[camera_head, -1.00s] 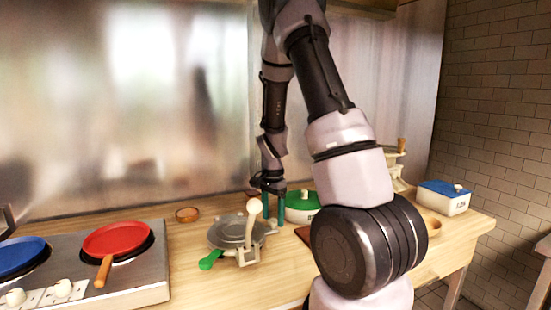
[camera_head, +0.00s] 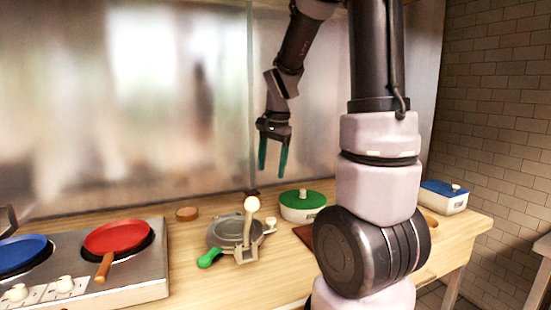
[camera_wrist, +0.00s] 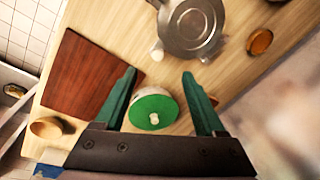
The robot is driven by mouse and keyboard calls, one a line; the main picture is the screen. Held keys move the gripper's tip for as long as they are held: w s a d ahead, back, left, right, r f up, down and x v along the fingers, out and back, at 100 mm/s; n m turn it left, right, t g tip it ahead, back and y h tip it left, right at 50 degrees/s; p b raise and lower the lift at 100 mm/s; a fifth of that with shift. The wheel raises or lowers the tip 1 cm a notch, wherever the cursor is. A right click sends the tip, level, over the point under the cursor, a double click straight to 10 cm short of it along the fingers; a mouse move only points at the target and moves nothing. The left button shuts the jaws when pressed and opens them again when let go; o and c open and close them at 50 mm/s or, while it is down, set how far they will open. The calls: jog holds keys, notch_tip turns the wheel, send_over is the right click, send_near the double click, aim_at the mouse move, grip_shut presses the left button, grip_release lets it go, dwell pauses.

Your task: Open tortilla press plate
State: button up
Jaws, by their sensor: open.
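The tortilla press (camera_head: 228,234) stands on the wooden counter, right of the stove. Its grey round plate looks flat, and a lever with a cream knob (camera_head: 251,205) stands upright beside it. A green handle (camera_head: 209,258) sticks out toward the front left. The press also shows at the top of the wrist view (camera_wrist: 190,30). My gripper (camera_head: 273,170) is open and empty, high above the counter behind the press. In the wrist view its teal fingers (camera_wrist: 160,74) are spread, with the press beyond their tips.
A green-lidded container (camera_head: 302,202) is right of the press, near a brown board (camera_wrist: 85,75). A small wooden bowl (camera_head: 187,213) lies behind left. Red (camera_head: 116,238) and blue (camera_head: 20,252) pans sit on the stove. A blue-lidded box (camera_head: 444,196) is far right.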

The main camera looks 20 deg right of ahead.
jog(key=shift+s+a+r+n+t, duration=0.15)
jog(key=shift+s+r+n+t, duration=0.1)
jog(key=shift+s+r, duration=0.45)
jog(key=shift+s+a+r+n+t, duration=0.15)
jog(key=shift+s+r+n+t, duration=0.1)
jog(key=shift+s+r, duration=0.45)
jog(key=shift+w+r, duration=0.1)
jog(key=shift+w, duration=0.05)
